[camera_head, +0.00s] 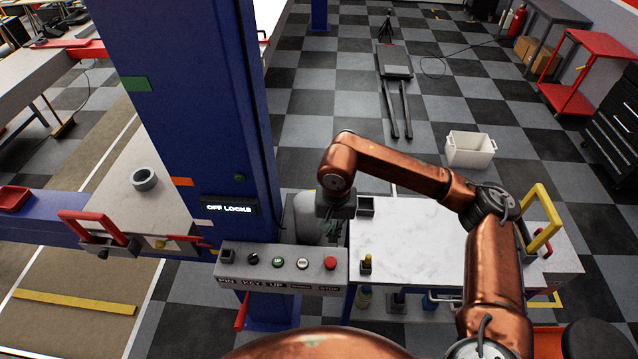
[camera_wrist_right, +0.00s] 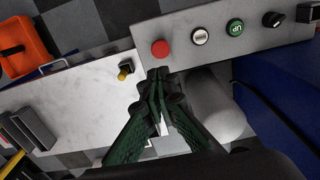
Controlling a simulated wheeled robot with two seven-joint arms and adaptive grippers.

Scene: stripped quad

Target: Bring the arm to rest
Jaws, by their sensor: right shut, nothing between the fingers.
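My right arm, copper coloured, reaches in from the lower right and bends over to the left, with its wrist above the gap between the control box (camera_head: 312,279) and the white-topped cart (camera_head: 410,245). My right gripper (camera_head: 330,230) hangs below the wrist, partly hidden in the head view. In the right wrist view the green and black fingers (camera_wrist_right: 158,76) are together and empty. Their tips appear just below the red button (camera_wrist_right: 160,48) in the picture; I cannot tell the exact gap. The red button also shows in the head view (camera_head: 330,262). My left gripper is not in view.
A blue post (camera_head: 190,90) with a lit "OFF LOCKS" display (camera_head: 229,207) stands left of the arm. A small yellow-topped part (camera_head: 367,262) and a dark square holder (camera_head: 366,205) are on the cart. A white bin (camera_head: 470,149) stands on the open checkered floor.

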